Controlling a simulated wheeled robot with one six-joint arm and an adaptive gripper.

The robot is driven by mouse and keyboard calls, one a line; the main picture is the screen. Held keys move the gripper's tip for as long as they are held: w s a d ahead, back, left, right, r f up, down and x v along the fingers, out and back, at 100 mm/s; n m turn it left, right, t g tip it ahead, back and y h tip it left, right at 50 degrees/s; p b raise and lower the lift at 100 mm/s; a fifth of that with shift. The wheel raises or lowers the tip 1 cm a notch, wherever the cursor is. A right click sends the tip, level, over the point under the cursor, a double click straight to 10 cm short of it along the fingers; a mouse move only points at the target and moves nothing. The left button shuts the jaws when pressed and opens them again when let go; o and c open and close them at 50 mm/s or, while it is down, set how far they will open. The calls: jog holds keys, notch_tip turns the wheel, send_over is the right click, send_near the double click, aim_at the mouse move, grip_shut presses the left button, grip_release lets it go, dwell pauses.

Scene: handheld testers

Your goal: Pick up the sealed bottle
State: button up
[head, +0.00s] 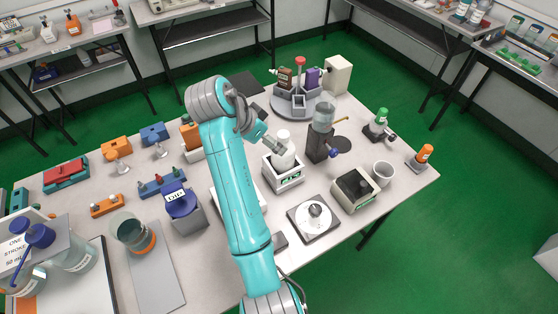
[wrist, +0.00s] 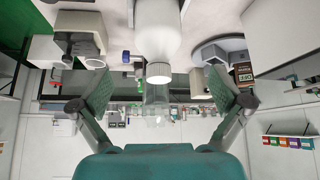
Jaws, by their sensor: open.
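A white bottle with a ribbed cap (head: 284,152) stands upright in a white holder with a dark green front label (head: 285,183), near the middle of the table. My gripper (head: 270,141) is at the bottle's upper part, coming from the left and partly covering it. In the wrist view the bottle (wrist: 158,28) hangs upside down in the picture, its cap in the gap between the two fingers. My gripper (wrist: 160,96) is open, with clear space on both sides of the cap. No finger touches it there. The bottle's lower part is hidden in the holder.
A dark stand with a clear vessel (head: 323,118) is close to the right of the holder. A round grey carousel (head: 284,108) is behind. A stirrer plate (head: 298,225) and a dark-topped box (head: 345,199) are in front. A blue-lidded container (head: 180,200) is to the left.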

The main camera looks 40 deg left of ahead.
jog(key=x, duration=0.4)
jog(key=shift+w+d+f, duration=0.1)
jog(key=shift+w+f, duration=0.1)
jog(key=shift+f, duration=0.05)
jog(key=x, duration=0.5)
jog(key=shift+s+d+f, duration=0.1)
jog(key=shift+f, duration=0.35)
jog(key=shift+c, duration=0.3)
jog(key=c, duration=1.6)
